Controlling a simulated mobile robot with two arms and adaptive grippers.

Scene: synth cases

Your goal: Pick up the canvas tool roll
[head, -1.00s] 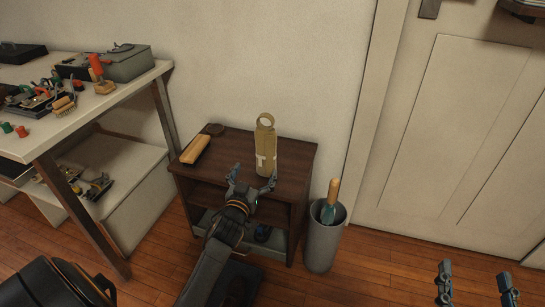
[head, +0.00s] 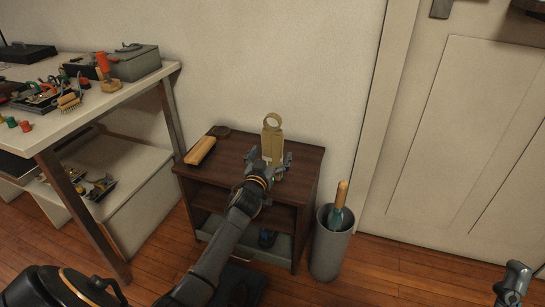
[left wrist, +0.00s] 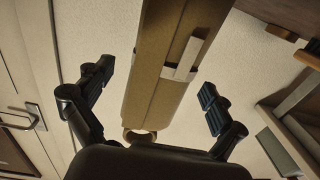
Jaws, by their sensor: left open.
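The canvas tool roll (head: 272,142) is a tan upright roll with a ring at its top, standing on the small dark wooden cabinet. My left gripper (head: 269,160) is open in front of it, with a finger towards each side, and hides its lower part. In the left wrist view the tool roll (left wrist: 160,95) runs between the two spread fingers with a gap on both sides, and a pale strap (left wrist: 184,60) crosses it. Of my right gripper (head: 512,285) only a part shows at the bottom right corner, far from the roll.
A grey bin (head: 330,250) with a wooden-handled tool stands right of the cabinet. A workbench (head: 60,122) with several tools stands left.

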